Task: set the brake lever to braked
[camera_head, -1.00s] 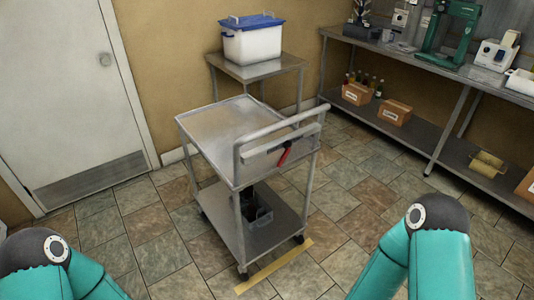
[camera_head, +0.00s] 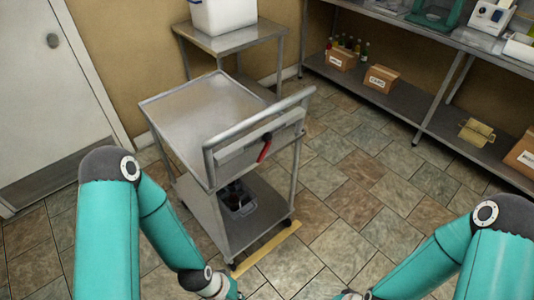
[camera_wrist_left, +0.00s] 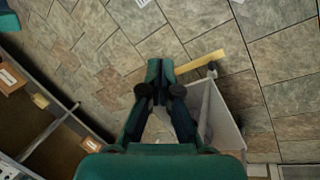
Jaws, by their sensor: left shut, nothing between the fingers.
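The red brake lever (camera_head: 265,147) is on the end panel of the metal cart (camera_head: 185,110), below the cart's push handle (camera_head: 260,117). The lever slants, with its red grip running down and to the left. My left arm reaches down in front of the cart, with its wrist at the bottom edge of the head view. My left gripper (camera_wrist_left: 158,80) shows in the left wrist view, shut and empty, over the floor beside the cart (camera_wrist_left: 222,118). The lever is not visible in that view. My right arm enters at the lower right; its gripper is out of frame.
A yellow strip (camera_head: 266,249) lies on the floor at the cart's near end. A side table (camera_head: 232,38) with a white bucket (camera_head: 224,14) stands behind the cart. A shelf bench (camera_head: 440,125) with boxes is at right. Tiled floor is clear between cart and bench.

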